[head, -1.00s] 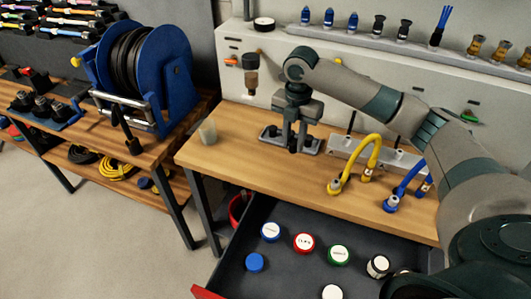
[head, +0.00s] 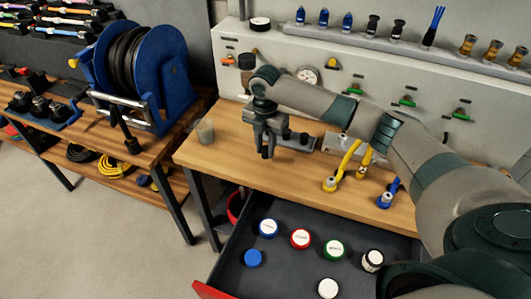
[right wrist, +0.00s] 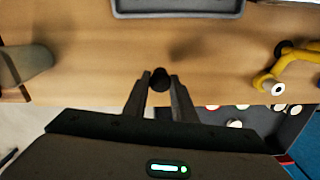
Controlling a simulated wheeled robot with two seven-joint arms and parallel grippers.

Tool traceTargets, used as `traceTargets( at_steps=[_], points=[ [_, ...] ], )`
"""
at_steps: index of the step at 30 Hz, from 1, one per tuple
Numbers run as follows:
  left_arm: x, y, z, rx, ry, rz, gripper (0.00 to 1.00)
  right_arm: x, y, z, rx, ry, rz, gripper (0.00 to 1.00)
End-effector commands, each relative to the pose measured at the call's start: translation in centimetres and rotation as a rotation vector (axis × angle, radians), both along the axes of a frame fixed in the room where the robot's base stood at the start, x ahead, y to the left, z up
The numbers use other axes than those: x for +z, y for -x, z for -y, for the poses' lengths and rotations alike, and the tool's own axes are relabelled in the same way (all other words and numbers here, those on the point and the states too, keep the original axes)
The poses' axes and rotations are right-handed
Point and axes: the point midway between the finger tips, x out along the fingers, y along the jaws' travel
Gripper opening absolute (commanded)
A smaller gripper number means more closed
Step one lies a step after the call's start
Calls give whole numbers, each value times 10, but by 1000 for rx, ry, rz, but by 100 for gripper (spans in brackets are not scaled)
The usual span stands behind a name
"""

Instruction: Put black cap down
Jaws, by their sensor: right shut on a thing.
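My right gripper (head: 267,154) is over the wooden bench, toward its left part and front edge. In the right wrist view its two fingers (right wrist: 160,84) are shut on a small round black cap (right wrist: 160,76). A soft shadow lies on the wood apart from the fingers, so the cap seems to be held above the bench top (right wrist: 90,60). In the head view the cap is hard to tell from the dark fingers. My left gripper is not in view.
A grey tray (right wrist: 175,8) lies behind the gripper. Yellow (head: 350,158) and blue hoses are to the right. Below, an open drawer (head: 285,272) holds several round-lidded containers. Bare wood surrounds the gripper.

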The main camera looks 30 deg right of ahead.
Motion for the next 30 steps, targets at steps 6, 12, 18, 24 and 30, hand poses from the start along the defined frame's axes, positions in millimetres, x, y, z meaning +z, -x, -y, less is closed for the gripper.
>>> traceTargets(
  at_steps=[6, 12, 18, 24, 30],
  points=[
    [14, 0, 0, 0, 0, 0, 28, -24, 1, 0, -2, 0, -2, 3],
    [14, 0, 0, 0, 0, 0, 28, -31, 1, 0, 0, 0, 0, 3],
    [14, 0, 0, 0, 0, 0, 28, -32, 1, 0, 0, -1, -1, 3],
    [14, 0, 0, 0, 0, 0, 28, -34, 1, 0, 0, -1, -1, 43],
    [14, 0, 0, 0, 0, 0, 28, -34, 1, 0, 0, -1, -1, 43]
  ],
)
